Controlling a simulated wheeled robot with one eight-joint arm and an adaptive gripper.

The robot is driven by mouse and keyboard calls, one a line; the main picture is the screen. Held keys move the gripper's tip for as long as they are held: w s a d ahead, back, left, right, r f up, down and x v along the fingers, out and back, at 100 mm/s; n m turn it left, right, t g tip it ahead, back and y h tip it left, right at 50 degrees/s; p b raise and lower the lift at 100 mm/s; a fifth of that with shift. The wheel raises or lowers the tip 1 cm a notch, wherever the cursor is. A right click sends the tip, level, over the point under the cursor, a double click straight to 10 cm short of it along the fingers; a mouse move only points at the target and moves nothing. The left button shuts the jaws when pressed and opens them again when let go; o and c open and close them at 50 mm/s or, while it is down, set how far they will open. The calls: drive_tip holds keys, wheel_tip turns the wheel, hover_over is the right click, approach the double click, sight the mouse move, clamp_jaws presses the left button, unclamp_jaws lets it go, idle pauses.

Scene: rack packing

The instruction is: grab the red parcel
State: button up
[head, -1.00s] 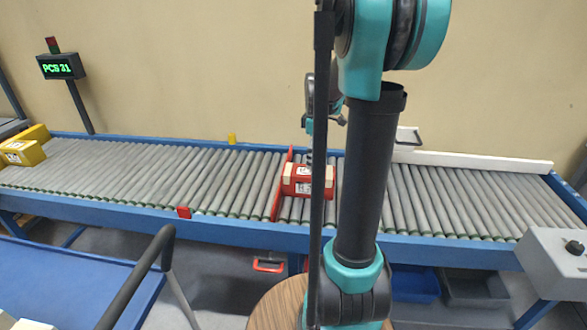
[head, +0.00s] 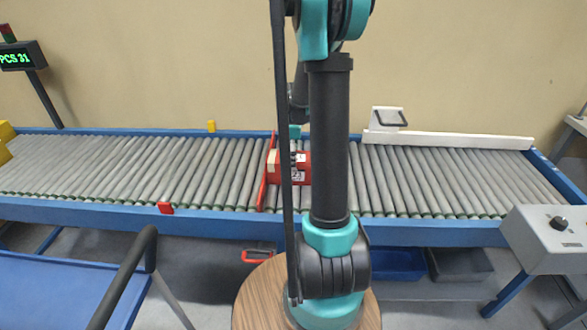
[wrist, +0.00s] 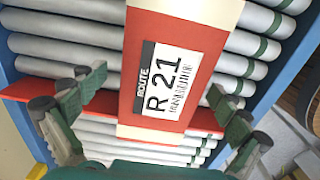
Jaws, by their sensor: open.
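The red parcel (wrist: 190,75) fills the middle of the wrist view, with a cream band and a white label reading ROUTE R 21. In the head view the parcel (head: 304,178) lies on the roller conveyor (head: 215,178), partly hidden by my arm. My gripper (wrist: 156,84) is open in the wrist view, with one finger on each side of the parcel and visible gaps between. I cannot tell how far the fingertips are above the rollers. In the head view my gripper is mostly hidden behind the arm.
A red bar (head: 263,192) crosses the rollers at the parcel's left side. Blue rails (head: 110,207) edge the conveyor. A white guide (head: 450,140) lines the back right.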

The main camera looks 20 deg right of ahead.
drive_tip(key=shift+s+a+f, duration=0.1)
drive_tip(key=shift+s+f, duration=0.05)
drive_tip(key=shift+f, duration=2.9)
drive_tip(key=shift+c, duration=0.5)
drive_tip(key=c, duration=1.6)
drive_tip(key=shift+s+r, duration=0.1)
drive_tip(key=shift+r, duration=0.05)
